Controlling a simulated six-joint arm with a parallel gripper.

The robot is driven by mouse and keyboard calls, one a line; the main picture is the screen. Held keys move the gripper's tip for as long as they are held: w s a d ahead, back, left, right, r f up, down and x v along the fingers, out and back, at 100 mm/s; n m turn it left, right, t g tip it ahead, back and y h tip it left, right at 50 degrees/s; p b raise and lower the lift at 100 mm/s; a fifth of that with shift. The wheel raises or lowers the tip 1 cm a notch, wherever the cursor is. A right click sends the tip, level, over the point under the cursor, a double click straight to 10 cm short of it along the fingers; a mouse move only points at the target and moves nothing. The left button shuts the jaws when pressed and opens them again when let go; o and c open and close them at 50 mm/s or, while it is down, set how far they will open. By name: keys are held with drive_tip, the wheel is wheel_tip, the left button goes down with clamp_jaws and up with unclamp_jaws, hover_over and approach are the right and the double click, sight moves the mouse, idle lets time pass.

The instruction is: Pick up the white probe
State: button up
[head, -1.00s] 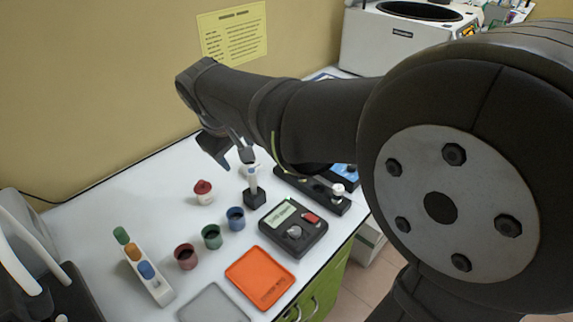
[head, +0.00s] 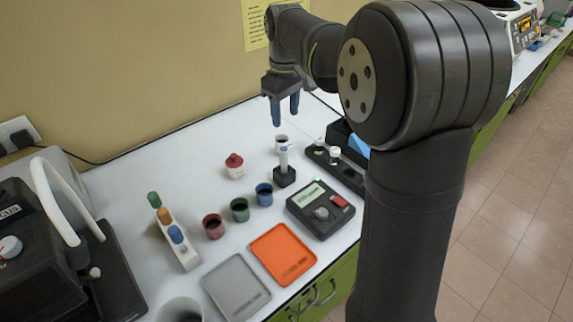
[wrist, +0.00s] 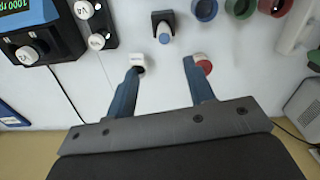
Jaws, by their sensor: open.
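The white probe (head: 283,159) stands upright in a small black holder (head: 284,178) on the white table, with blue at its top. In the wrist view the probe (wrist: 164,30) is seen from above in its holder, beyond the fingertips and between their lines. My gripper (head: 285,113) points down, open and empty, above and behind the probe in the head view. In the wrist view my gripper (wrist: 162,70) shows its two blue fingers wide apart, with bare table between them. The fingers do not touch the probe.
A dark device (head: 320,211) and an orange tray (head: 282,254) lie in front. A black strip with white knobs (head: 336,169) is right.

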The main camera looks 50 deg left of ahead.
sight(285, 148)
wheel_tip(285, 148, down, 11)
drive_tip(key=shift+s+f, duration=0.1)
drive_tip(key=shift+f, duration=0.1)
drive_tip(key=f, duration=0.4)
drive_tip(key=shift+s+d+f, duration=0.1)
drive_tip(key=shift+s+d, duration=0.1)
drive_tip(key=shift+s, duration=0.15)
drive_tip(key=shift+f, duration=0.45)
drive_tip(key=c, duration=1.1)
drive_tip(key=shift+o, duration=0.2)
drive_tip(key=shift+r, duration=0.1)
